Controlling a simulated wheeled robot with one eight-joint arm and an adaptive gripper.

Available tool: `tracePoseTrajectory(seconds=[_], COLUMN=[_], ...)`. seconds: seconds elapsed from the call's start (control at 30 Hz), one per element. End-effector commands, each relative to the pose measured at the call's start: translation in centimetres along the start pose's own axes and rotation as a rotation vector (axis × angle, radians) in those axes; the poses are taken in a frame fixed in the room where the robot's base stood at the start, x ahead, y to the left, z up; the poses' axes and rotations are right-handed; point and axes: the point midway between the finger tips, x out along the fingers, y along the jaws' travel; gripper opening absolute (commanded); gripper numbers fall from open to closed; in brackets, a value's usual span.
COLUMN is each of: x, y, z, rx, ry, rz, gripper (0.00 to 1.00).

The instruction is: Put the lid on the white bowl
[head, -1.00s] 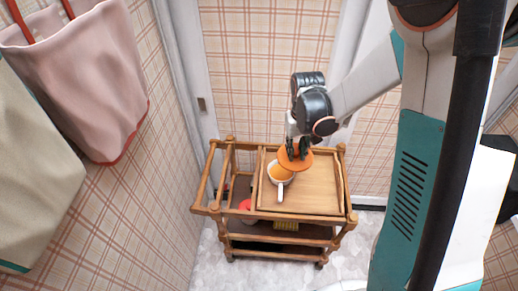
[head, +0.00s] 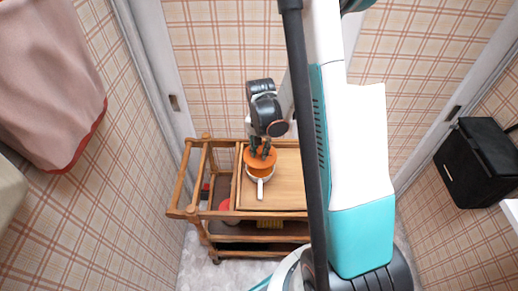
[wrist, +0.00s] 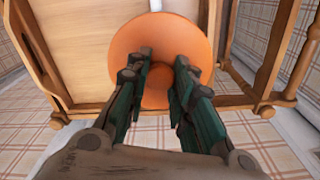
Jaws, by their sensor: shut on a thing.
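The lid is a round orange disc (head: 251,160) in the head view, and fills the middle of the wrist view (wrist: 150,38). My gripper (head: 262,151) points down and is shut on the lid's knob, which sits between its fingertips in the wrist view (wrist: 160,75). The white bowl (head: 260,188), with a long white handle and an orange inside, stands on the wooden cart top. The lid is over the back part of the bowl; its front inside still shows. I cannot tell whether lid and rim touch.
The wooden cart (head: 203,171) has raised rails and posts around its top. The board (head: 285,185) right of the bowl is bare. A red item (head: 226,204) lies lower in the cart. A black box (head: 480,160) is on the right wall; a pink bag (head: 45,80) hangs left.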

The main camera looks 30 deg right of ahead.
Motion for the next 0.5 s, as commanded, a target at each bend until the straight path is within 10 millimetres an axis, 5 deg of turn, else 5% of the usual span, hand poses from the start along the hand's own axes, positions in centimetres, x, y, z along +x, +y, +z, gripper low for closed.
tracePoseTrajectory(seconds=[0.5], x=[4.5], y=[0.0], z=[0.0], rx=[-0.003], ry=[0.0], rz=[0.0], gripper=[0.04])
